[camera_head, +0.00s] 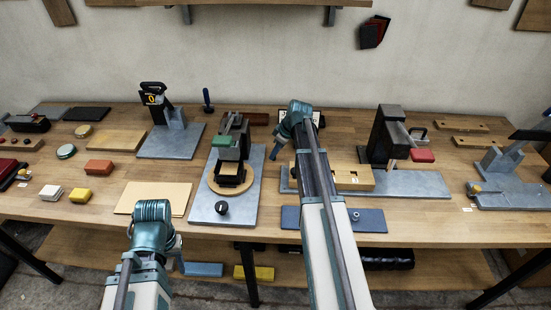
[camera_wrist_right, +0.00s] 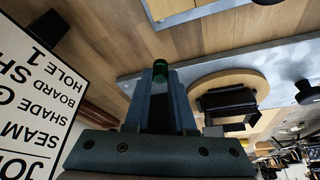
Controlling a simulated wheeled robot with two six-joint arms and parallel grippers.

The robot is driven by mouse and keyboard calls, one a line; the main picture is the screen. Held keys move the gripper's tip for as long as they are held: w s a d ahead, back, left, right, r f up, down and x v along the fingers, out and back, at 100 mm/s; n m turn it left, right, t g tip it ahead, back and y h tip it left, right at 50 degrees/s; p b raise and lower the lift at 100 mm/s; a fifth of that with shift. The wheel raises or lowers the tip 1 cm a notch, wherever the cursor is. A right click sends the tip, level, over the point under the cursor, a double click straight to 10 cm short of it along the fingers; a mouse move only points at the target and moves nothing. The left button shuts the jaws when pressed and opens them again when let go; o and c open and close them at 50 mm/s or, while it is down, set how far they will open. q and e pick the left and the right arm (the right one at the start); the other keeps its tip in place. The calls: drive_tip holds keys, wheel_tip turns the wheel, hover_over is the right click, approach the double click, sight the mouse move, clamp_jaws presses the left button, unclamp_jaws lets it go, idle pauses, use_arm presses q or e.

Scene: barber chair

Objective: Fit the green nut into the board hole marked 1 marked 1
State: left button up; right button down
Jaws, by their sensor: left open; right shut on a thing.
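My right gripper (camera_head: 275,151) is raised over the bench, left of the wooden board block, and is shut. In the right wrist view the gripper (camera_wrist_right: 160,76) has a small dark green piece, the nut (camera_wrist_right: 160,68), between its fingertips. The nut is too small to make out in the head view. The light wooden board (camera_head: 352,177) lies on a grey plate, partly hidden by my right arm; its hole numbers are too small to read. My left gripper (camera_head: 174,245) is low at the bench's front edge, away from these things; its fingers are hardly visible.
A printed card (camera_wrist_right: 38,85) reading "HOLE 1" shows in the right wrist view. A grey plate (camera_head: 238,207) with a round wooden disc and dark fixture stands left of my right arm. A tall dark press (camera_head: 380,138) rises behind the board. A blue plate (camera_head: 366,220) lies in front.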

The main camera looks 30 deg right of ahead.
sight(275, 158)
drive_tip(key=shift+w+d+f+b, duration=0.1)
drive_tip(key=shift+w+f+b, duration=0.1)
drive_tip(key=shift+f+b, duration=0.7)
drive_tip(key=shift+w+d+f+b, duration=0.1)
drive_tip(key=shift+w+f+b, duration=0.05)
drive_tip(key=shift+f+b, duration=0.75)
drive_tip(key=shift+f, duration=0.2)
drive_tip(key=c, duration=0.8)
unclamp_jaws()
drive_tip(key=shift+o, duration=0.2)
drive_tip(key=shift+r, duration=0.2)
drive_tip(key=p+v, duration=1.1)
drive_tip(key=v, duration=0.1)
